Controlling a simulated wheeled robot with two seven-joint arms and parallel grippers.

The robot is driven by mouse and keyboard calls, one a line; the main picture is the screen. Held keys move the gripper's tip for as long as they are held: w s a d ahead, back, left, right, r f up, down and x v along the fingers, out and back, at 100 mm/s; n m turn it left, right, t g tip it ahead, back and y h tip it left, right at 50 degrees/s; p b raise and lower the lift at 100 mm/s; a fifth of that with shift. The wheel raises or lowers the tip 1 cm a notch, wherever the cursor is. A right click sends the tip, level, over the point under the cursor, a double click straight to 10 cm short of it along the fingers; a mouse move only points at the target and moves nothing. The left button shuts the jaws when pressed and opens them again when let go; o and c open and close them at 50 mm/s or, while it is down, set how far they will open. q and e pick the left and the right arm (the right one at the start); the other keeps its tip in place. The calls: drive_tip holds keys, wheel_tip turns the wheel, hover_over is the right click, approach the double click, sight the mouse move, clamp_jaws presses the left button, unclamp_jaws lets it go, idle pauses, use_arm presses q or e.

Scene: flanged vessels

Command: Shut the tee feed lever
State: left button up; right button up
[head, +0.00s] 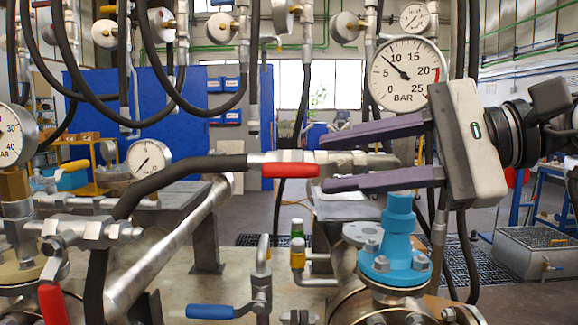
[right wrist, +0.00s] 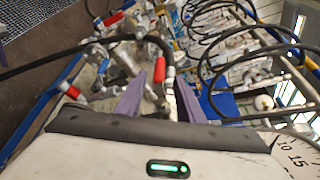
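A red lever (head: 291,170) lies level along a silver valve (head: 290,156) at the end of a black hose. No label shows which lever is the tee feed lever. My right gripper (head: 322,163) comes in from the right with its two purple fingers spread. The red lever's right end is near the gap between the fingertips, with nothing seen gripped. In the right wrist view the red lever (right wrist: 160,70) shows beyond the gap between the open fingers (right wrist: 155,92). I cannot tell whether a finger touches the valve.
A pressure gauge (head: 407,74) stands behind my right gripper. A blue flanged fitting (head: 397,245) is below it. Black hoses (head: 150,118) hang at the upper left.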

sight(288, 171)
drive_tip(key=x, duration=0.7)
drive_tip(key=shift+w+a+f+p, duration=0.1)
drive_tip(key=shift+a+f+p, duration=0.05)
drive_tip(key=shift+a+p, duration=0.15)
clamp_jaws()
